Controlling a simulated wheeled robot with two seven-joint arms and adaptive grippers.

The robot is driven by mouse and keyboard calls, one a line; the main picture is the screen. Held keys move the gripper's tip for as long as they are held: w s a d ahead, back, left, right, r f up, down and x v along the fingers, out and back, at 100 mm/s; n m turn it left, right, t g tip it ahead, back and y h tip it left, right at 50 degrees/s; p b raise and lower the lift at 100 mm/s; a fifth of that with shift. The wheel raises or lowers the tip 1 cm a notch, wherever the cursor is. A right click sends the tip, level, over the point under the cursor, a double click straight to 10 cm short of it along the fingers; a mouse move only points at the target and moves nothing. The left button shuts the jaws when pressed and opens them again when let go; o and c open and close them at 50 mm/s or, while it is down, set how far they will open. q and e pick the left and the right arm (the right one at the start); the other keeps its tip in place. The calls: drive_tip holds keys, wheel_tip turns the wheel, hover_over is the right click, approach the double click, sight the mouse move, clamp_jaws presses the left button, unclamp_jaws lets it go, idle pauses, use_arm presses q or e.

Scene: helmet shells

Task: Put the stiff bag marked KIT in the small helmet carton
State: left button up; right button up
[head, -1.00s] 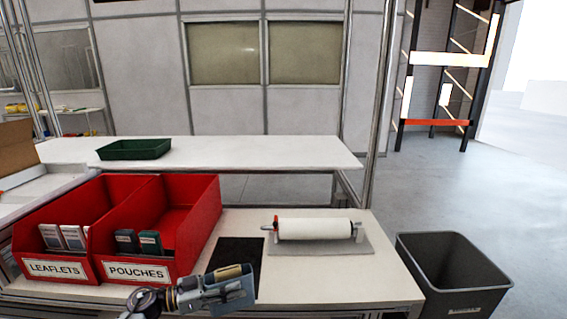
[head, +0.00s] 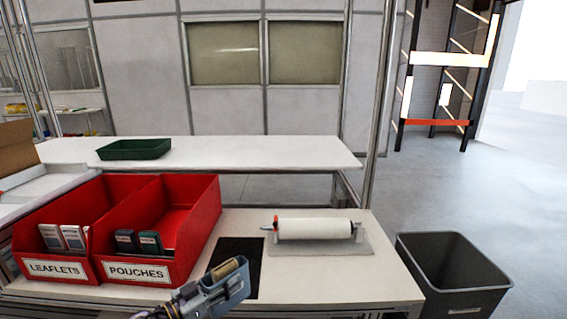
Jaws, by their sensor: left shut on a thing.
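My left gripper (head: 222,284) is low in the head view, in front of the black mat. It is shut on a blue-grey flat thing (head: 239,289), which looks like the stiff bag. I cannot read a KIT mark on it, and the gripper covers part of it. The bag is tilted and seems held above the bench front. A brown cardboard carton (head: 14,144) is cut off by the left edge. I cannot tell whether it is the small helmet carton. My right gripper is not in view.
Red bins marked LEAFLETS (head: 57,269) and POUCHES (head: 136,273) stand on the left of the bench. A grey waste bin (head: 452,275) stands right. A green tray (head: 134,149) sits on the back table.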

sight(215, 283)
use_arm(q)
drive_tip(key=shift+s+a+n+t+y, duration=0.25)
drive_tip(key=shift+a+n+t+y, duration=0.3)
drive_tip(key=shift+n+t+y, duration=0.35)
drive_tip(key=shift+s+a+f+n+t+y, duration=0.1)
drive_tip(key=shift+s+a+n+t+y, duration=0.2)
drive_tip(key=shift+a+n+y, duration=0.25)
drive_tip(key=shift+s+a+n+t+y, duration=0.15)
drive_tip(key=shift+a+n+t+y, duration=0.15)
drive_tip(key=shift+y, duration=0.45)
drive_tip(key=shift+s+a+f+n+t+y, duration=0.15)
drive_tip(key=shift+s+a+n+t+y, duration=0.05)
drive_tip(key=shift+a+n+y, duration=0.15)
drive_tip(key=shift+s+a+f+n+t+y, duration=0.1)
drive_tip(key=shift+s+a+n+t+y, duration=0.1)
drive_tip(key=shift+a+y, duration=0.15)
drive_tip(key=n+y, duration=0.1)
drive_tip(key=y, duration=0.1)
drive_tip(key=s+a+n+t+y, duration=0.1)
drive_tip(key=n+y, duration=0.1)
drive_tip(key=s+a+f+n+y, duration=0.1)
drive_tip(key=y, duration=0.2)
drive_tip(key=shift+s, duration=0.2)
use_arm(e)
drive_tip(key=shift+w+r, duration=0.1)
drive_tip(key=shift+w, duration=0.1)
use_arm(q)
drive_tip(key=shift+d, duration=0.15)
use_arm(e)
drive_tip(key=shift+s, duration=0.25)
